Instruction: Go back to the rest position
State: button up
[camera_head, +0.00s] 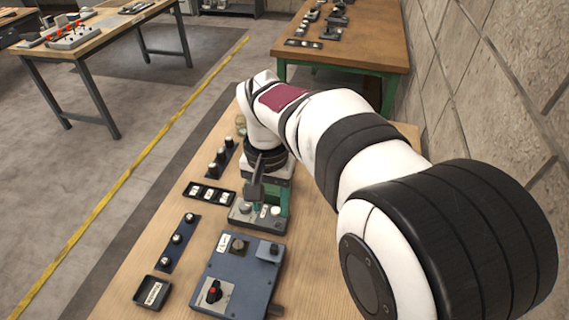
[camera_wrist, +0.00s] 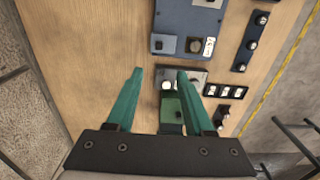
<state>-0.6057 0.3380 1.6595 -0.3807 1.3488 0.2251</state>
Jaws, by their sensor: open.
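My gripper (camera_wrist: 159,75) shows in the wrist view with two green fingers spread apart and nothing held between them. A grey panel (camera_wrist: 191,76) with a white round button lies beyond and between the fingertips. A small green box (camera_wrist: 171,107) with a dark knob also shows between the fingers. In the head view my gripper (camera_head: 268,195) points down over the same grey panel (camera_head: 242,219), partly hidden by my wrist. I cannot tell whether a finger touches the panel or the box.
A blue-grey control box (camera_head: 240,262) with a red knob stands on the wooden table (camera_head: 130,275) in front. Switch strips (camera_head: 178,243) and a small black tray (camera_head: 152,291) lie at left. A stone wall (camera_head: 500,90) runs along the right. Another bench (camera_head: 350,45) stands behind.

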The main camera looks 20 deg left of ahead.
jog(key=s+d+r+m, duration=0.2)
jog(key=s+d+r, duration=0.1)
jog(key=d, duration=0.5)
jog(key=s+d+f+m+y, duration=0.1)
jog(key=s+d, duration=0.4)
jog(key=s, duration=0.3)
jog(key=s+d+f+m, duration=0.2)
jog(key=s+d, duration=0.4)
jog(key=s, duration=0.2)
jog(key=shift+s+m+y, duration=0.3)
jog(key=shift+s+y, duration=0.05)
jog(key=shift+y, duration=0.05)
